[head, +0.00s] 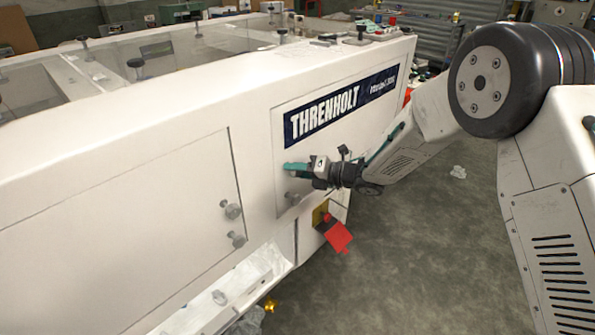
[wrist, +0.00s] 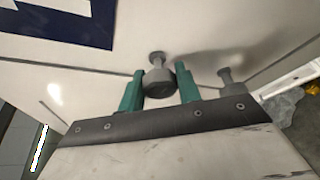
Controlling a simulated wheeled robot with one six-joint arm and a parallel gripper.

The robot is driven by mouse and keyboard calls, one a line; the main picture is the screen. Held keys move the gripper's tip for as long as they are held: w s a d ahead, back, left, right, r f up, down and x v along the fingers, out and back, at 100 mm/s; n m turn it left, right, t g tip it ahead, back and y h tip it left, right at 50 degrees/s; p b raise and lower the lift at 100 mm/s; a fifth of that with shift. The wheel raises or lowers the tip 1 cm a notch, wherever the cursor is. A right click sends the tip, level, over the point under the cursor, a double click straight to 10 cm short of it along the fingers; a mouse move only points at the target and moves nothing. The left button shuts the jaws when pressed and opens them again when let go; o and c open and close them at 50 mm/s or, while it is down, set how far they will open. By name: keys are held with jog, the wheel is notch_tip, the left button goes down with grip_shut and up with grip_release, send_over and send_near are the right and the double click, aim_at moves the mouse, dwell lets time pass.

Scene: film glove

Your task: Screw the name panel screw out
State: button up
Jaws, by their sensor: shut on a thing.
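The name panel (head: 283,150) is on the side of the white machine, with a dark blue label (head: 340,105) reading THRENHOLT. My gripper (head: 290,168) is at the panel's lower left, its green fingers towards the panel face. In the wrist view the green fingers (wrist: 160,88) stand on either side of a grey knobbed screw (wrist: 158,82) and are shut on it. The screw's stem and flange show beyond the knob, at the white panel. A second grey screw (wrist: 228,78) is to the right, outside the fingers; it shows below my gripper in the head view (head: 292,198).
A left panel (head: 120,215) carries two similar knobs (head: 232,210). A red flap (head: 335,233) hangs by a yellow plate below the name panel. An open white trough (head: 190,310) runs along the machine's lower edge. Grey floor at the right is mostly clear.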

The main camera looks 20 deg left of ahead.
jog(key=shift+a+n+t, duration=0.1)
jog(key=shift+n+t, duration=0.2)
jog(key=shift+n, duration=0.2)
jog(key=o, duration=1)
jog(key=shift+s+a, duration=0.1)
jog(key=shift+c, duration=0.2)
jog(key=shift+d, duration=0.2)
jog(key=shift+d+r, duration=0.1)
jog(key=shift+d, duration=0.2)
jog(key=v, duration=0.7)
jog(key=shift+r, duration=0.15)
